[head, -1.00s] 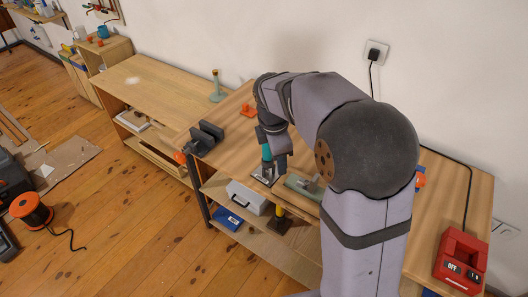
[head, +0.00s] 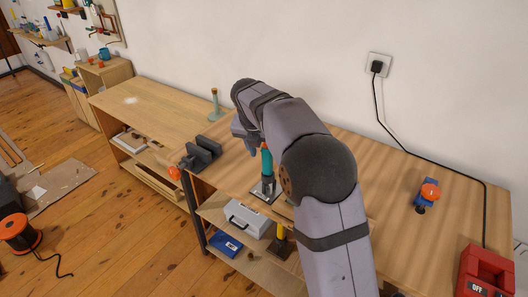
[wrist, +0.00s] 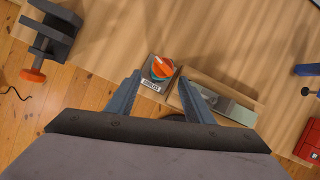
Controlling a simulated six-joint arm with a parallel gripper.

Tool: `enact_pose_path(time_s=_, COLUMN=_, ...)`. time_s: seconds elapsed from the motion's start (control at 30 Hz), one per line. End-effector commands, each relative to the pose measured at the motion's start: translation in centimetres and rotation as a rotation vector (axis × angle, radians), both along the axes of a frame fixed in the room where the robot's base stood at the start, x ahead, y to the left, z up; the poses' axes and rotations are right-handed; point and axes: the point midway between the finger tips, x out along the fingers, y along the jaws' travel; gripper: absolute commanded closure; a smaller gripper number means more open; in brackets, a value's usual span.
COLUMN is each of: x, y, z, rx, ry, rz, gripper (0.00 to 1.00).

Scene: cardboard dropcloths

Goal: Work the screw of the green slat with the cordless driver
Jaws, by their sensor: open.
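The cordless driver (head: 267,160) has a teal body and stands upright on a small grey plate (head: 258,193) near the bench's front edge. From above, the driver (wrist: 162,68) shows teal and orange, with a label plate (wrist: 150,86) beside it. My gripper (wrist: 160,77) is open and empty. In the wrist view its fingertips flank the driver from above; in the head view it is up beside the driver, partly hidden by my arm. The green slat (wrist: 238,111) lies right of the driver on a wooden piece, with a grey part across it. I cannot make out its screw.
A black vise (head: 203,151) with an orange knob stands left on the bench. A blue-and-orange clamp (head: 427,194) and a red box (head: 484,272) are on the right. A toolbox (head: 248,219) sits on the shelf below.

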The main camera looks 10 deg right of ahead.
Motion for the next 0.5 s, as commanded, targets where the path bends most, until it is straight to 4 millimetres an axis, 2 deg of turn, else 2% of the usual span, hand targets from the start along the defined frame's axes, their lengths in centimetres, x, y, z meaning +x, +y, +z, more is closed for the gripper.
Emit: enact_pose_path(time_s=0.5, x=1.8, y=-1.2, z=-5.3, rx=0.001, ry=0.003, rz=-0.001, gripper=0.52)
